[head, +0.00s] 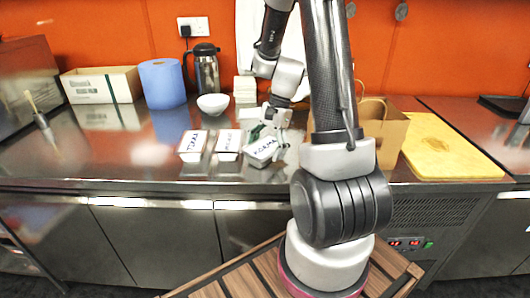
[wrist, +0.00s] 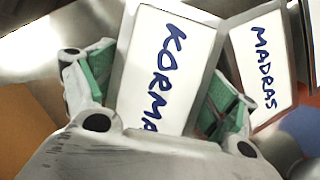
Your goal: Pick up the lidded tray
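A silver lidded tray with a white top marked KORMA (head: 263,148) is on the steel counter, turned at an angle to its neighbours. My gripper (head: 277,122) is right over it, pointing down. In the wrist view the KORMA tray (wrist: 168,65) lies between the green-padded fingers of my gripper (wrist: 155,92), one finger along each long side. The pads look very close to its sides; I cannot tell whether they press on it. My gripper's palm hides the tray's near end. A tray marked MADRAS (head: 228,141) and one marked TIKKA (head: 191,142) stand to its left.
The MADRAS tray is close beside the KORMA tray. A white bowl (head: 213,104), a flask (head: 206,72), a blue roll (head: 162,84) and a cardboard box (head: 101,85) stand behind to the left. A paper bag (head: 388,128) and a yellow board (head: 447,148) are to the right.

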